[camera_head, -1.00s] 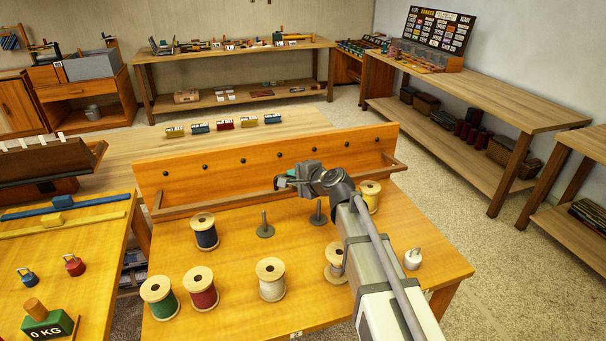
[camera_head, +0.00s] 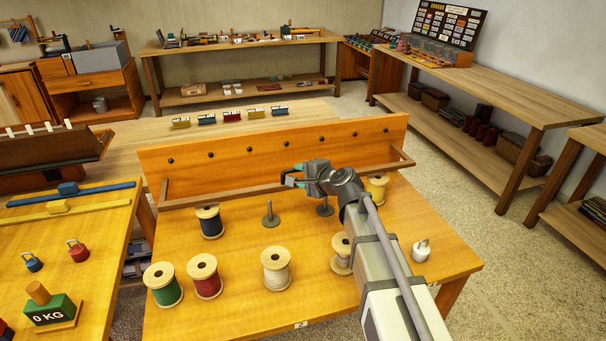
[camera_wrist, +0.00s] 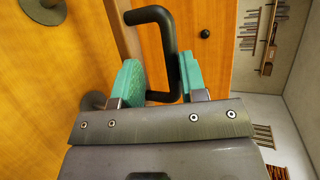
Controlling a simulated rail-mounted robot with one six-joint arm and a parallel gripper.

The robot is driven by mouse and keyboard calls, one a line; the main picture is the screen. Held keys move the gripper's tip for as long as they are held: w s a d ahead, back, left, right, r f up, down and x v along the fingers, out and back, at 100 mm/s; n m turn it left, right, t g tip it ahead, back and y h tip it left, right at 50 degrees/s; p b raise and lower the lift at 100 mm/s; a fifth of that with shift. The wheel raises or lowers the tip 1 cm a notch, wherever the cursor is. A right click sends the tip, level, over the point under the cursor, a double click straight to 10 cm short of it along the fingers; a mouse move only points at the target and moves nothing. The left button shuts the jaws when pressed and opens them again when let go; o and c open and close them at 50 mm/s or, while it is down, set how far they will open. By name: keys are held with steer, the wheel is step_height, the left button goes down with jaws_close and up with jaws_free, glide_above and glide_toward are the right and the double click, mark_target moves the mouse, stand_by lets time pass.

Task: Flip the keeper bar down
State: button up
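The keeper bar (camera_head: 230,196) is a long brown wooden bar with short side arms, lying along the front of the upright wooden board (camera_head: 270,147) at the back of the bench. My gripper (camera_head: 288,178) is at the bar, right of its middle. In the wrist view, my gripper (camera_wrist: 160,82) has its two teal fingers apart on either side of a black bent handle (camera_wrist: 170,45). The handle lies close to the right finger; a firm hold is not visible. A brown strip (camera_wrist: 124,38), apparently the bar, runs behind it.
Spools stand on the bench, including navy (camera_head: 209,222), green (camera_head: 163,285), red (camera_head: 205,277) and cream (camera_head: 276,268) ones. A bare grey peg (camera_head: 271,215) stands near my gripper. A small whitish weight (camera_head: 421,251) is at the right.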

steer(key=p+v, duration=0.4)
steer(key=v, duration=0.6)
steer(key=shift+s+d, duration=0.2)
steer(key=shift+s, duration=0.15)
steer(key=shift+r, duration=0.1)
steer(key=s+d+f+n+g+h, duration=0.3)
steer(key=s+n, duration=0.1)
steer(key=s, duration=0.2)
steer(key=s+d+f+n+g+h+p, duration=0.1)
steer(key=s+d+f+n+g+h, duration=0.1)
steer(key=s, duration=0.5)
steer(key=s+d+f+n+g+h+p, duration=0.1)
steer(key=s+d+f+n+g+h, duration=0.2)
steer(key=s+n+g, duration=0.2)
steer(key=shift+s+d+f+n+g+h, duration=0.3)
steer(key=shift+s+d+n+g+h, duration=0.15)
steer(key=shift+s, duration=0.3)
